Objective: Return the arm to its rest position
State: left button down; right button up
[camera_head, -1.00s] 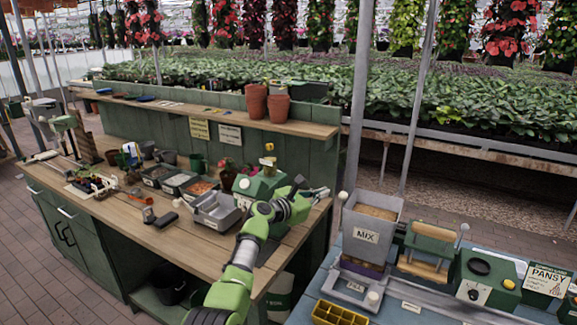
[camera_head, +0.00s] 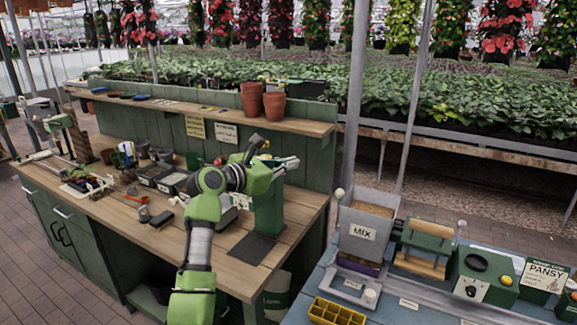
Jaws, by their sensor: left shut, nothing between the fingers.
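My left arm (camera_head: 200,245), green and grey, rises from the bottom edge over the wooden workbench (camera_head: 120,215). Its left gripper (camera_head: 291,163) is at the far end, pointing right, in front of the green back panel of the bench. The gripper is shut and empty. It appears above a green bench device (camera_head: 268,210) with a dark base plate. The arm hides part of the small trays and pots behind it. My right gripper is out of view.
Two terracotta pots (camera_head: 274,106) stand on the shelf (camera_head: 300,125) above the bench. At right, a blue table (camera_head: 400,312) holds a grey MIX bin (camera_head: 364,234), a yellow cell tray (camera_head: 336,312) and a green machine (camera_head: 482,275). A metal post (camera_head: 354,110) rises behind.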

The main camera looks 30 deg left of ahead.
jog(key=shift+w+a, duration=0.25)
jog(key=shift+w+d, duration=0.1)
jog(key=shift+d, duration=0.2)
